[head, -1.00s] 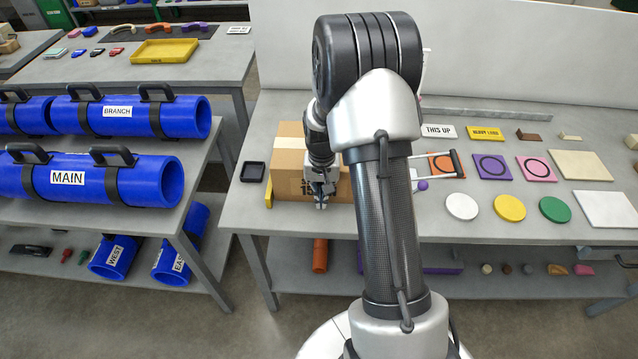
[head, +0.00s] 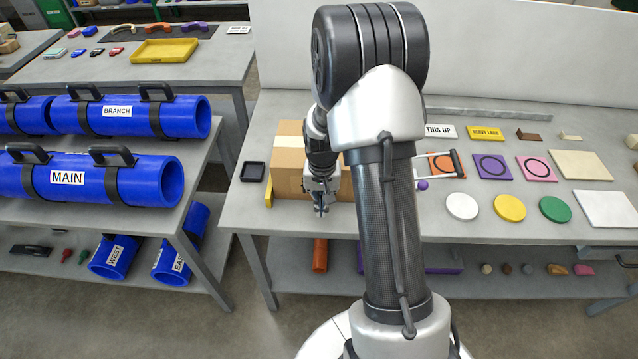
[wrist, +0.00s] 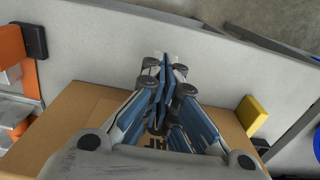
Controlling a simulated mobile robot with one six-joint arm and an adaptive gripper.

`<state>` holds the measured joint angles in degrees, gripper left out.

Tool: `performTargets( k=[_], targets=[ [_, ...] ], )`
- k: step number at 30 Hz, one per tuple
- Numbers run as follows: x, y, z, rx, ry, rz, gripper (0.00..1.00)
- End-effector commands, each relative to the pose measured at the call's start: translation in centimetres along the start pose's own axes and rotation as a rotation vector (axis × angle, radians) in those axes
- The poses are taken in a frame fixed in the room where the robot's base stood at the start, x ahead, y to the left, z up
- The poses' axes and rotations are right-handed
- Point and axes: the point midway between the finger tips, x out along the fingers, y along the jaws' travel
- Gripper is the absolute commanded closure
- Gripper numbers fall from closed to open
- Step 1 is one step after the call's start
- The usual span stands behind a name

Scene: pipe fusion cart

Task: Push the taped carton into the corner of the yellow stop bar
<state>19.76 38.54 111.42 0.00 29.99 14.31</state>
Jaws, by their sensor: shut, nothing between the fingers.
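The taped carton (head: 288,160) is a brown box with pale tape, standing at the left end of the grey workbench. The yellow stop bar (head: 268,195) shows as a short piece at its left front corner; the rest is hidden by the carton. In the wrist view the yellow bar (wrist: 250,115) lies at the right, close to the carton (wrist: 80,115). My gripper (head: 321,211) is shut and empty, pointing down at the carton's near side. In the wrist view its fingertips (wrist: 163,65) reach past the carton's edge. I cannot tell whether they touch it.
A small black tray (head: 253,172) sits left of the carton. Coloured discs and square plates cover the bench's right side. The bench's front edge (head: 420,238) is close to my gripper.

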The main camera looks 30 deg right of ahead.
Motion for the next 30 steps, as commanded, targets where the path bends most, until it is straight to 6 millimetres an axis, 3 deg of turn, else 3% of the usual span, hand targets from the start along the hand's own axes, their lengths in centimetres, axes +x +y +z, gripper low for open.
performTargets(
  k=[15, 30],
  targets=[
    [-0.3, 0.0, 0.6, 0.0, -0.001, 0.0, 1.0],
    [-5.2, 0.0, 0.6, 0.0, 0.0, 0.0, 1.0]
  ],
)
